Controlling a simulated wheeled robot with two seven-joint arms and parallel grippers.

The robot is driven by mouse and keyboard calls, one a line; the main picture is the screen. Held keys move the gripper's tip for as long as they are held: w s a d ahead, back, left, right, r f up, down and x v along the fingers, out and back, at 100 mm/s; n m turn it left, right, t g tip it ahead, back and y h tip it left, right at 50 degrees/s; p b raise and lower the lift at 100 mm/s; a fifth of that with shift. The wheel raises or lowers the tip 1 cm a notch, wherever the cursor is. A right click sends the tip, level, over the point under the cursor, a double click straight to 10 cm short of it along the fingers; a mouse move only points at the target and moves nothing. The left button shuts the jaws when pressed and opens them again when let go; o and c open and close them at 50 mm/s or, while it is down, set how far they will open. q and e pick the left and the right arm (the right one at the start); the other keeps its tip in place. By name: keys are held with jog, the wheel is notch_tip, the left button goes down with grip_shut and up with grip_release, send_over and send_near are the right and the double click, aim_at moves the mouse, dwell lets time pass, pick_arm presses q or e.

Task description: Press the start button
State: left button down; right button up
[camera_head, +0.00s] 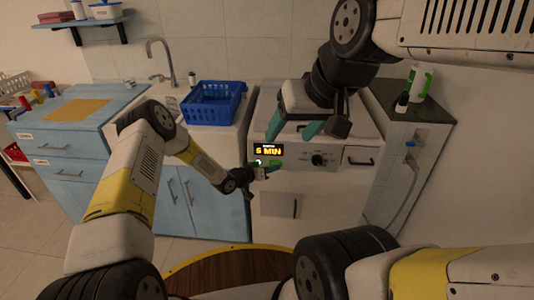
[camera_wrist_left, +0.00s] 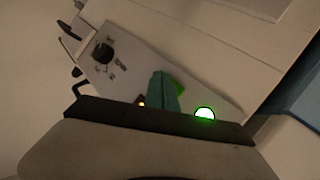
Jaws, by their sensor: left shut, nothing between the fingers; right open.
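A round green light or button (camera_wrist_left: 204,113) glows in the left wrist view, beside my finger tips. The knob (camera_wrist_left: 103,52) also shows there. No start label is legible. Contact cannot be told. My right gripper (camera_head: 296,129) is open and empty above the machine's top.
A blue basket (camera_head: 212,103) stands on the counter left of the machine, near the sink tap (camera_head: 160,60). A white bottle (camera_head: 420,82) stands on the grey cabinet (camera_head: 408,120) at right. A round wooden table (camera_head: 235,268) is at the bottom.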

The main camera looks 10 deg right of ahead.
pick_arm(q)
jog(key=shift+s+a, duration=0.15)
jog(key=shift+s, duration=0.25)
jog(key=shift+s, duration=0.1)
jog(key=s, duration=0.2)
jog(key=s+a, duration=0.1)
jog(key=s, duration=0.1)
jog(key=shift+s+a, duration=0.2)
jog(key=shift+s, duration=0.1)
dwell(0.5)
